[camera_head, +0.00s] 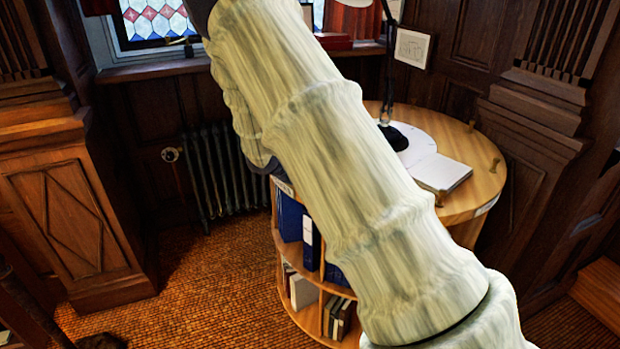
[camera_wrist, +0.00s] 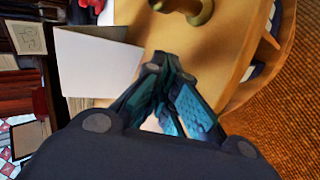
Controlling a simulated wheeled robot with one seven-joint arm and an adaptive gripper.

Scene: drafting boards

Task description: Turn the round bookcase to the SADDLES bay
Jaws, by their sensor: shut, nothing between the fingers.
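The round bookcase (camera_head: 457,198) has a wooden top and two tiers of open bays below. Blue binders (camera_head: 291,215) stand in the upper tier and books in the lower. A pale label (camera_head: 487,207) is on its right rim, too small to read; I cannot tell which bay is SADDLES. Small knobs (camera_head: 495,165) stand on the top near the rim. In the wrist view, my gripper (camera_wrist: 166,68) is shut and empty over the bookcase top (camera_wrist: 222,42), below a brass-coloured knob (camera_wrist: 190,10) and apart from it in the picture. My arm hides the gripper in the head view.
A white book or pad (camera_head: 440,173) and a black lamp base (camera_head: 393,137) stand on the top. A radiator (camera_head: 222,172) is against the wall behind. Dark wood panelling (camera_head: 75,215) flanks both sides. The woven floor (camera_head: 215,270) left of the bookcase is clear.

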